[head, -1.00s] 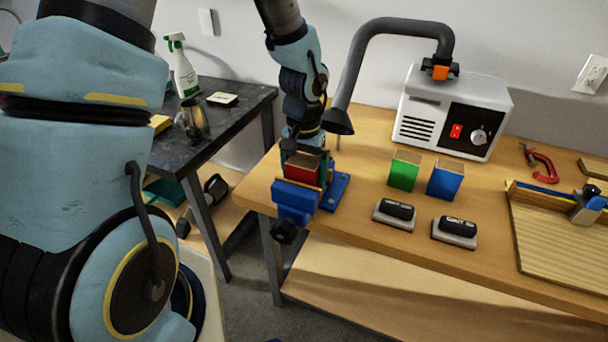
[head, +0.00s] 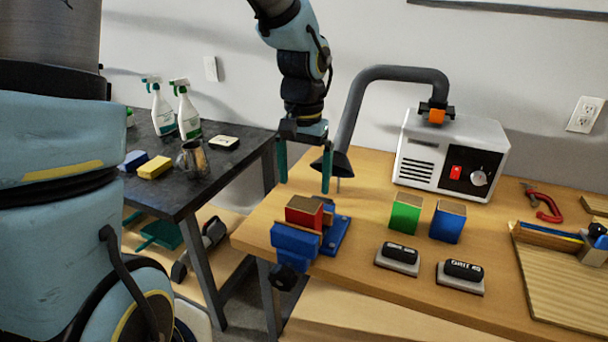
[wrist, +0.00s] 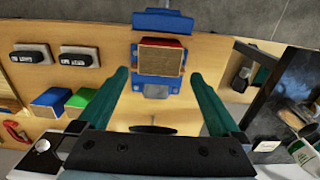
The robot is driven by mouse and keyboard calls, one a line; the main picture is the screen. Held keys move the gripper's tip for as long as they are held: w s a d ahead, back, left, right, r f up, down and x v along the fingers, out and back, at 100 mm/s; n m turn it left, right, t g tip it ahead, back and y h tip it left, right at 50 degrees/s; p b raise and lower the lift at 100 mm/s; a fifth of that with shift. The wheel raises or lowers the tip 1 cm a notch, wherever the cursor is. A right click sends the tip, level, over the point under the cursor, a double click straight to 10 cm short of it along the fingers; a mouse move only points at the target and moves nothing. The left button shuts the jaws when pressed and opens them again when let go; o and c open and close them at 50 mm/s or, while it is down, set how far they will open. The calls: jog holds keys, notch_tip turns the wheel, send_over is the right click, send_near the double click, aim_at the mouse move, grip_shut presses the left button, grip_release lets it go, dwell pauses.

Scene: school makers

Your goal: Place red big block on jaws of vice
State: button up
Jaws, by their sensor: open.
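The red big block (head: 304,211) with a wooden-coloured top rests on the jaws of the blue vice (head: 296,241) at the left end of the wooden table. In the wrist view the block (wrist: 159,57) sits over the vice (wrist: 162,21), its top facing me. My gripper (head: 304,188) is open and empty above the block, its two green fingers apart and clear of it. In the wrist view the open fingers (wrist: 160,84) point toward the block from either side.
A green block (head: 405,217) and a blue block (head: 447,222) stand to the right. Two erasers (head: 398,255) lie in front of them. A black suction hose (head: 350,120) arches from the white machine (head: 452,155), close beside my gripper. A dark side table (head: 190,185) stands left.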

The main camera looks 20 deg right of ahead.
jog(key=shift+r, duration=0.5)
jog(key=w+a+f+n+t, duration=0.1)
jog(key=a+n, duration=0.6)
jog(key=a, duration=1.8)
jog(key=shift+a+f+t, duration=0.2)
jog(key=shift+f+t, duration=0.1)
jog(key=shift+f, duration=0.15)
jog(key=shift+w, duration=0.15)
jog(key=shift+c, duration=0.4)
